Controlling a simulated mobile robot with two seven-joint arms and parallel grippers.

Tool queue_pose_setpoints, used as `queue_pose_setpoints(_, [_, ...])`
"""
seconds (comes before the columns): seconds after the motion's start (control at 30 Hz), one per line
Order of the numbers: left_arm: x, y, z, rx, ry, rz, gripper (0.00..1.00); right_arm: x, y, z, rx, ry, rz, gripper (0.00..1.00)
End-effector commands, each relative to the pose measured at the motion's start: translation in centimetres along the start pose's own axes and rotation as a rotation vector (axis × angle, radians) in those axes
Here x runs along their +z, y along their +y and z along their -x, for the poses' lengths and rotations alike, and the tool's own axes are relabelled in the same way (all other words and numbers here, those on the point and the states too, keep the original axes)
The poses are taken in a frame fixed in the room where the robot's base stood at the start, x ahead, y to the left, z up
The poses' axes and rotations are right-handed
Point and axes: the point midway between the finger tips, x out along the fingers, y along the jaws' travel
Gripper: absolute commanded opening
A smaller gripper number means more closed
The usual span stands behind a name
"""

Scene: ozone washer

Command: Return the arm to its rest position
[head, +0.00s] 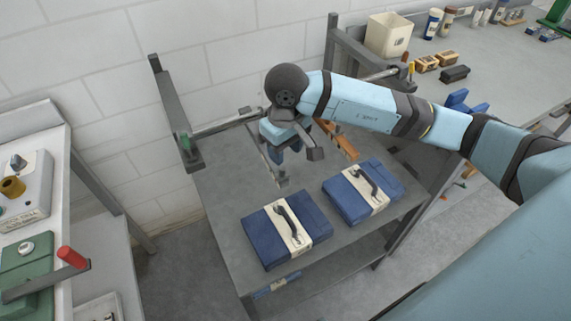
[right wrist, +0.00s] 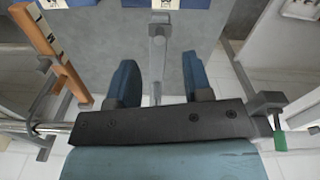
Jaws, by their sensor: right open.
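My right arm (head: 365,105) reaches in from the right of the head view. My right gripper (head: 278,152) hangs over the back part of a grey metal stand (head: 225,185), beyond two blue cases. The left blue case (head: 265,235) and the right blue case (head: 345,200) lie on the stand, each with a cream band and dark handle. The gripper is apart from both. My left gripper is in neither view.
An orange-brown bar (head: 340,141) is close to the right gripper; it also shows in the right wrist view (right wrist: 48,45). A bench (head: 505,70) at right holds a cream bin (head: 388,36) and small items. A bench with a green device (head: 28,265) stands at left.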

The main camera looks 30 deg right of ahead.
Motion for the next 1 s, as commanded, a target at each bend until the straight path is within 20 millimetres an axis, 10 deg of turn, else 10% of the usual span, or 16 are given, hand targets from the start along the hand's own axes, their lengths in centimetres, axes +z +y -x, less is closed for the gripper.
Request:
queue_pose_setpoints(0.3, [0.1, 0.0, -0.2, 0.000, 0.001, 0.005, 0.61, 0.0, 0.0, 5.4, 0.001, 0.002, 0.000, 0.46])
queue_pose_setpoints(0.67, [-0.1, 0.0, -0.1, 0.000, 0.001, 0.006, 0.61, 0.3, -0.9, 5.8, -0.044, -0.013, -0.016, 0.46])
queue_pose_setpoints(1.0, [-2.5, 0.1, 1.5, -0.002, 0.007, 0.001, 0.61, 4.4, -14.7, 5.6, -0.794, -0.419, -0.488, 0.46])
